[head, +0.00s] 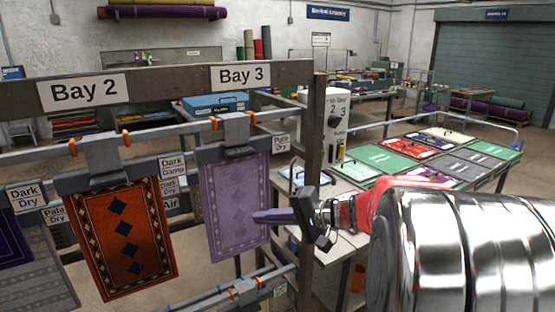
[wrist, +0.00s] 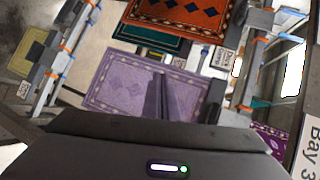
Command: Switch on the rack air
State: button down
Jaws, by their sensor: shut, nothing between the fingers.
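The rack carries hanging rugs under the Bay 2 sign (head: 83,92) and the Bay 3 sign (head: 240,77). A white control box (head: 322,145) with a dark knob and the words "to bay 2 3" stands behind the right post. My gripper (head: 262,216) is shut and empty, pointing left in front of the lilac rug (head: 230,190). In the wrist view the shut fingers (wrist: 165,98) lie across the lilac rug's image; contact cannot be told.
The orange rug (head: 123,240) hangs to the left, and a grey rug (head: 40,268) beyond it. The rack's right post (head: 316,150) stands close to my arm. A table with green and grey panels (head: 435,150) lies behind my arm at right.

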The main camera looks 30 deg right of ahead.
jog(key=d+m+t+h, duration=0.3)
jog(key=d+t+h, duration=0.1)
jog(key=d, duration=1.1)
jog(key=s+d+r+m+t+h, duration=0.1)
jog(key=d+m+t+h, duration=0.3)
jog(key=d, duration=1.1)
jog(key=shift+d+r+m+t, duration=0.15)
jog(key=shift+r+m+t, duration=0.15)
jog(key=shift+w, duration=0.1)
jog(key=w, duration=0.4)
jog(key=w+r, duration=0.1)
jog(key=w, duration=0.4)
jog(key=w+r, duration=0.1)
jog(key=w, duration=0.3)
jog(key=shift+w+a+r, duration=0.25)
jog(key=shift+w, duration=0.05)
